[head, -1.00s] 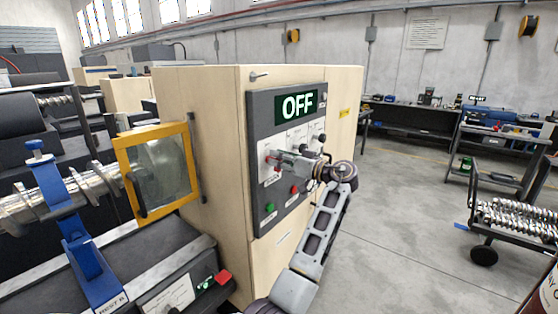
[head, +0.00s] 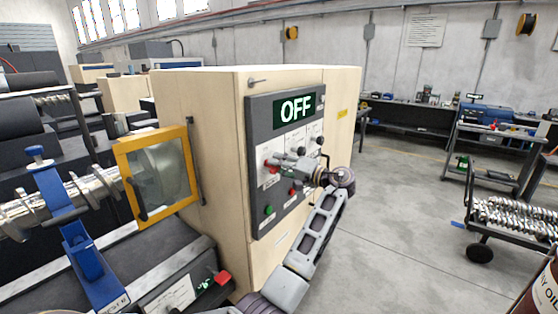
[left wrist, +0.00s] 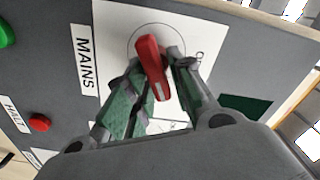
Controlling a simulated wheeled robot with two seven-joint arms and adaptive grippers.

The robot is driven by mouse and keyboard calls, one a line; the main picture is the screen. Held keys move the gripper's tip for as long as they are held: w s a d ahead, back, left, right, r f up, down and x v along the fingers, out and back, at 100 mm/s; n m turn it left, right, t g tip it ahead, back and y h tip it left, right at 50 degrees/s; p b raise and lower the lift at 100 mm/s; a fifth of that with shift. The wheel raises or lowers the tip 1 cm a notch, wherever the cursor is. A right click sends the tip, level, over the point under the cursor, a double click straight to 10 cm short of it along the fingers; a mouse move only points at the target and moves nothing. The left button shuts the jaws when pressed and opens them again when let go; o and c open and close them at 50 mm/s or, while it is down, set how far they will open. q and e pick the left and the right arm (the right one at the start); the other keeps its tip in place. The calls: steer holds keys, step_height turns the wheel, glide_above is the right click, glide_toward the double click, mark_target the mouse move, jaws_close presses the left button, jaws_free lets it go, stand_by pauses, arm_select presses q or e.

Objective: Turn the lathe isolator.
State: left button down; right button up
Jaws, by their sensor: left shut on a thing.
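The isolator is a red handle (left wrist: 152,68) on a white plate (left wrist: 115,18) labelled MAINS, in the left wrist view. In the head view its red end (head: 269,163) shows at the left of the control panel (head: 258,118). The display (head: 295,108) above reads OFF. My left gripper (left wrist: 157,70) is shut on the red handle, one finger on each side of it. In the head view my left gripper (head: 281,161) reaches the panel from the right and hides part of the plate. My right gripper is not in view.
A green button (head: 268,210) and a red button (head: 292,191) sit low on the panel. A yellow-framed guard (head: 121,165) and the lathe bed are at left. A cart with metal parts (head: 515,220) stands at right. The floor (head: 400,220) between is clear.

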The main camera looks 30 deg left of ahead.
arm_select(q)
steer(key=m+p, duration=0.3)
steer(key=m, duration=0.1)
steer(key=shift+w+f, duration=0.1)
steer(key=shift+f, duration=0.05)
steer(key=shift+f+m+p, duration=0.1)
steer(key=shift+m+p, duration=0.2)
steer(key=shift+m, duration=0.4)
steer(key=shift+f, duration=0.1)
steer(key=c, duration=1.4)
jaws_free()
steer(key=shift+c, duration=0.2)
steer(key=shift+d, duration=0.15)
